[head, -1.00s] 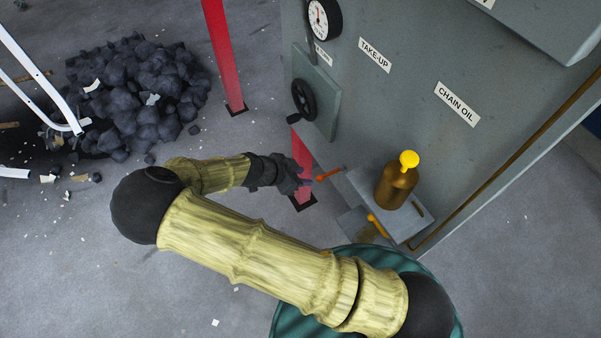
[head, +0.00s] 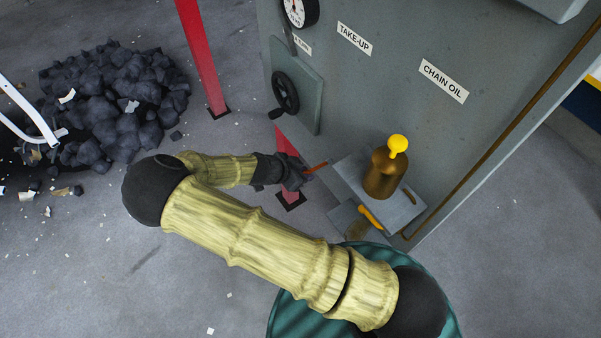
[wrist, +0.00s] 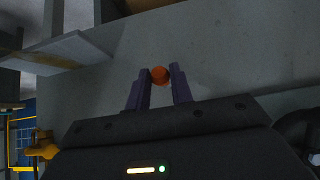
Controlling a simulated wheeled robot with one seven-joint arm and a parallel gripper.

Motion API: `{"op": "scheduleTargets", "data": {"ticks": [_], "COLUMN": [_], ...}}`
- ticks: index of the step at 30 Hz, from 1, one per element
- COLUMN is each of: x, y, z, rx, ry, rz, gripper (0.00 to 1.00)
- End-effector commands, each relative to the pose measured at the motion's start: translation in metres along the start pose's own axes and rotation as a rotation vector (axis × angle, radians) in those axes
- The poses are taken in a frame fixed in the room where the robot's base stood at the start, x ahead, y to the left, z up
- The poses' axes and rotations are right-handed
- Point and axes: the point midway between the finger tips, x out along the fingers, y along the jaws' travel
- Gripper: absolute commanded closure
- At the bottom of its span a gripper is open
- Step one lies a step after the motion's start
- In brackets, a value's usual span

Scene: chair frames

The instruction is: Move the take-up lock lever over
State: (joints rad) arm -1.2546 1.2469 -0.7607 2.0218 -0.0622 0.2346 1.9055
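A thin red-orange lever (head: 318,167) sticks out low at the left edge of the grey cabinet, below the handwheel. No label beside it is readable. My gripper (head: 306,174) is at its free end in the head view. In the wrist view the lever's round orange end (wrist: 159,75) fills the narrow gap between the two dark fingertips of my gripper (wrist: 160,80), which look shut on it. The rest of the lever is hidden in that view. The TAKE-UP label (head: 354,38) is higher on the cabinet face.
A brown bottle with a yellow top (head: 382,172) stands on a small shelf (head: 408,211) right of my gripper. An orange handle (head: 371,217) is below it. A black handwheel (head: 285,93), a red post (head: 203,62) and a coal heap (head: 115,100) lie further left.

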Motion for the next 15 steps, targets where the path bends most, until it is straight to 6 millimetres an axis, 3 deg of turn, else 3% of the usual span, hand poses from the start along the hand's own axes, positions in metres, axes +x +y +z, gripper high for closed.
{"op": "scheduleTargets", "data": {"ticks": [15], "x": [0.017], "y": [-0.001], "z": [0.017], "rx": [-0.001], "ry": [-0.001], "rz": [-0.002], "gripper": [0.90]}}
